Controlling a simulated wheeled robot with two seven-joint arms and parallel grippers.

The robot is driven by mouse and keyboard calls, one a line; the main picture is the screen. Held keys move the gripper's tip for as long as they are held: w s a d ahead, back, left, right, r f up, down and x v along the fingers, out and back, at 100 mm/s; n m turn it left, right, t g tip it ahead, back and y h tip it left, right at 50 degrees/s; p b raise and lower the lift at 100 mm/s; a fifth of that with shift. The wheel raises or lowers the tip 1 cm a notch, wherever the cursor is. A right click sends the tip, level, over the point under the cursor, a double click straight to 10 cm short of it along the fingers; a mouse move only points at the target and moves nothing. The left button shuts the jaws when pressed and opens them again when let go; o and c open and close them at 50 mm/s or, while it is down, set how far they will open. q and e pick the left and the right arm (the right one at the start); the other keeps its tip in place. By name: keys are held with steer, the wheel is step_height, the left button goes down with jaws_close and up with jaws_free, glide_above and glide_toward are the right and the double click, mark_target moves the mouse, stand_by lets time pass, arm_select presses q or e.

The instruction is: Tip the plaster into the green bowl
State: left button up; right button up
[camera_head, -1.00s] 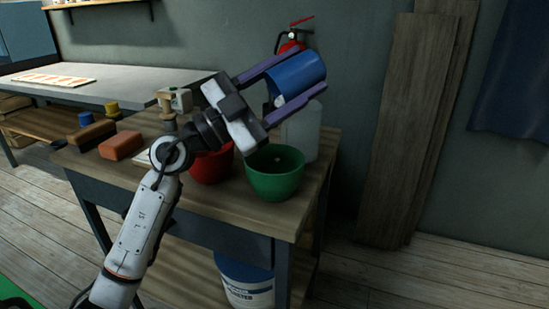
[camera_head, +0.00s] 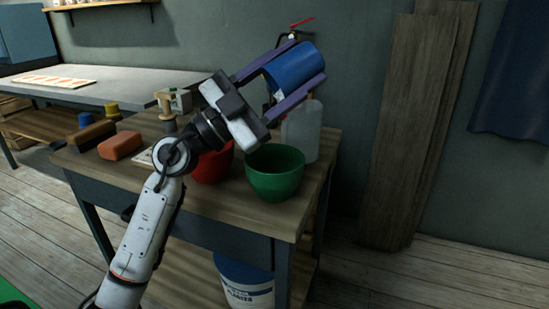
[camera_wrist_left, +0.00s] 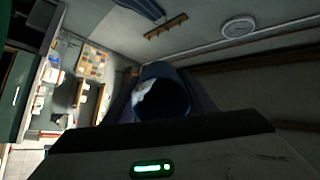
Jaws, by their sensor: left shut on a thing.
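My left gripper (camera_head: 310,61) is shut on a blue cup (camera_head: 293,68), one finger on each side. It holds the cup tilted in the air, above and slightly behind the green bowl (camera_head: 275,176). A little white shows near the cup's lower left edge. In the left wrist view the cup (camera_wrist_left: 165,73) shows its dark mouth with a white patch, likely plaster (camera_wrist_left: 146,93), on the inner wall. The green bowl stands upright on the wooden bench (camera_head: 215,207); no white is visible inside it. My right gripper is out of view.
A red bowl (camera_head: 212,166) stands left of the green bowl, partly behind my arm. An orange block (camera_head: 121,146) lies at the left. A fire extinguisher hangs on the wall, mostly hidden by the cup. A bucket (camera_head: 246,288) is below.

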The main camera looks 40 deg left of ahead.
arm_select(q)
steer(key=shift+s+a+r+t+h+b, duration=0.2)
steer(key=shift+s+r+t+h+b, duration=0.1)
steer(key=shift+r+t+b, duration=0.35)
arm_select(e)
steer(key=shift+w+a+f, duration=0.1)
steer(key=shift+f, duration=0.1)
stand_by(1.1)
